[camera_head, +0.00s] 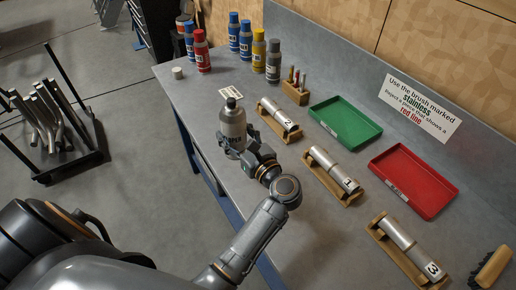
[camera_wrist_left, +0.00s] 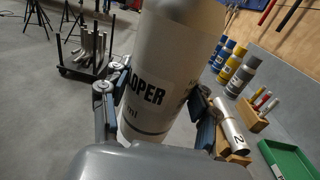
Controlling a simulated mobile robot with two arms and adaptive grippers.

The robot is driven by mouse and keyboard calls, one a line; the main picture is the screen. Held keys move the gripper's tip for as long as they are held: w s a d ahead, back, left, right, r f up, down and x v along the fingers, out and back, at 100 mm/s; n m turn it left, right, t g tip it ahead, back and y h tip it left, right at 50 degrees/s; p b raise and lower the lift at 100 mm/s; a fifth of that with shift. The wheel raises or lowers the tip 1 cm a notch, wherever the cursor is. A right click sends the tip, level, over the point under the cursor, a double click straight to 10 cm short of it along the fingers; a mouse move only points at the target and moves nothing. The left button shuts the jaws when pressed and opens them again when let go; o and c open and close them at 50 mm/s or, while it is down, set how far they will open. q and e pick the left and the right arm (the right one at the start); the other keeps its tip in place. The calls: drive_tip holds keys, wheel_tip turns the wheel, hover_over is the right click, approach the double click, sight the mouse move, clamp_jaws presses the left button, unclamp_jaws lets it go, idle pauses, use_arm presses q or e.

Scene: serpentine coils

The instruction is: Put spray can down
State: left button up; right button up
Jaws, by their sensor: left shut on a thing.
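The spray can (camera_head: 232,122) is silver-grey with a dark cap and dark lettering. My left gripper (camera_head: 238,146) is shut around its lower body at the left edge of the workbench. In the left wrist view the can (camera_wrist_left: 165,75) stands upright between the two fingers of the left gripper (camera_wrist_left: 155,115), and part of its lettering reads "OPER". Whether its base touches the bench top (camera_head: 200,105) cannot be told. My right gripper is not in view.
Several coloured cans, including a red one (camera_head: 202,52) and a yellow one (camera_head: 258,50), stand at the back. Wooden cradles with numbered tubes (camera_head: 278,115), a green tray (camera_head: 345,122) and a red tray (camera_head: 413,180) lie to the right.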

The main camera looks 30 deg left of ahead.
use_arm(q)
drive_tip(key=w+f+b, duration=0.3)
drive_tip(key=w+f, duration=0.1)
drive_tip(key=w+f+b, duration=0.3)
drive_tip(key=w+f, duration=0.1)
drive_tip(key=w+f+b, duration=0.4)
drive_tip(key=shift+d, duration=0.3)
drive_tip(key=shift+f, duration=0.1)
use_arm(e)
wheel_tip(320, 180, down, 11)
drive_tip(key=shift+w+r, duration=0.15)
use_arm(q)
drive_tip(key=shift+s, duration=0.1)
